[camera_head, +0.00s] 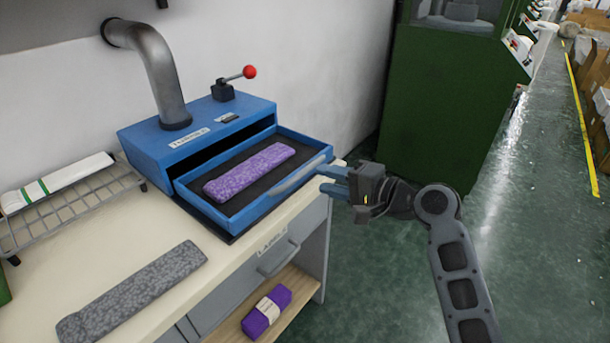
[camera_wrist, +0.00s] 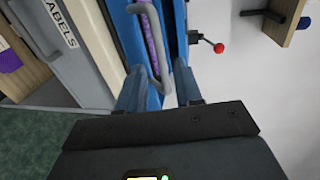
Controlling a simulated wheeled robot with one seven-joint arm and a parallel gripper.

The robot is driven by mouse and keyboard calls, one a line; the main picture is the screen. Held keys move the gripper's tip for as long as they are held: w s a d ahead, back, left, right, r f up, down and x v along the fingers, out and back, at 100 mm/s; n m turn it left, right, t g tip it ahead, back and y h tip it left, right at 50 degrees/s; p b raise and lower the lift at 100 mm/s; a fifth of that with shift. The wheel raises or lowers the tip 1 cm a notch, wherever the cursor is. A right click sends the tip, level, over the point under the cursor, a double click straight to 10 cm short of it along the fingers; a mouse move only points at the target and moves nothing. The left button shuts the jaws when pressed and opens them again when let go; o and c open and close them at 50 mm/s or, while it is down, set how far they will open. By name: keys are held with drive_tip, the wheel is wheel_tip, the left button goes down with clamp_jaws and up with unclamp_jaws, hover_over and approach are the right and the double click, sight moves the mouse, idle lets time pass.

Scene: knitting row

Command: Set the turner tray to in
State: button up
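The turner is a blue box (camera_head: 160,151) on the worktop. Its blue tray (camera_head: 222,224) is pulled out at the front, with a purple speckled knitted piece (camera_head: 250,169) lying flat in it. A grey bar handle (camera_head: 298,179) runs along the tray's front. My gripper (camera_head: 324,180) is at the handle's right end, level with it. In the wrist view, my gripper's two blue fingers (camera_wrist: 158,88) are spread apart, and the bent end of the handle (camera_wrist: 156,72) shows between them. The fingers do not look closed on it.
A red-knobbed lever (camera_head: 236,82) and a grey pipe (camera_head: 158,70) stand on the box. A grey knitted piece (camera_head: 132,292) and a wire rack (camera_head: 70,210) are on the worktop (camera_head: 70,277). A purple bundle (camera_head: 267,311) lies on the shelf below. A green cabinet (camera_head: 436,110) stands behind.

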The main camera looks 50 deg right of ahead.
sight(305, 174)
drive_tip(key=p+x, duration=0.1)
drive_tip(key=x, duration=0.6)
drive_tip(key=shift+w+f, duration=0.1)
drive_tip(key=shift+w, duration=0.15)
drive_tip(key=shift+c, duration=0.3)
clamp_jaws()
